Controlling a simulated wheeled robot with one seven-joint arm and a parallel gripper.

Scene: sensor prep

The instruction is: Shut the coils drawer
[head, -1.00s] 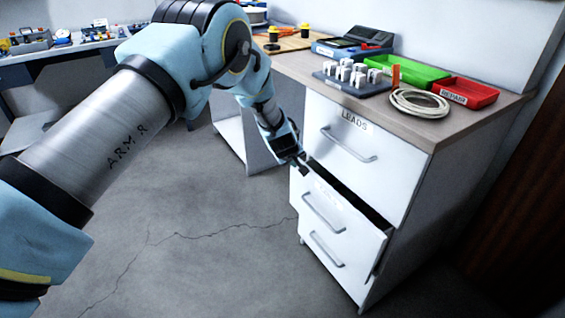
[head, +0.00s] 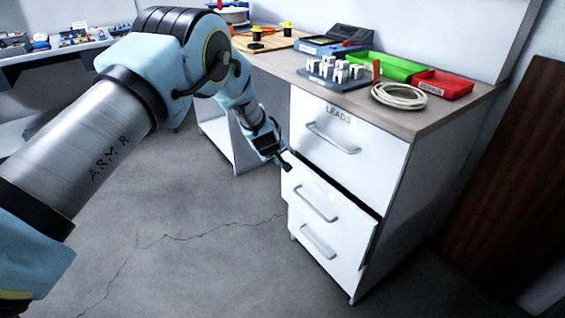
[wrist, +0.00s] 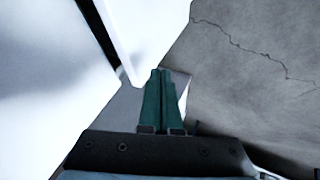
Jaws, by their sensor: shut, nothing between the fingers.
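The white cabinet's middle drawer (head: 325,203) stands a little way out, with a dark gap along its top edge. Its front has a bar handle and no label that I can read, so I cannot confirm it is the coils drawer. My gripper (head: 287,166) is shut and empty at the upper left corner of that drawer front. In the wrist view my closed green fingers (wrist: 160,100) point at the end of the white drawer front (wrist: 150,35), with the dark gap beside it. I cannot tell whether they touch it.
The top drawer (head: 325,125), labelled LEADS, is closed, and a lower handle (head: 318,241) shows below. The worktop (head: 420,118) carries a cable coil (head: 399,96), a green tray (head: 392,66), a red tray (head: 445,84) and a rack. The cracked floor (head: 180,260) in front is clear.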

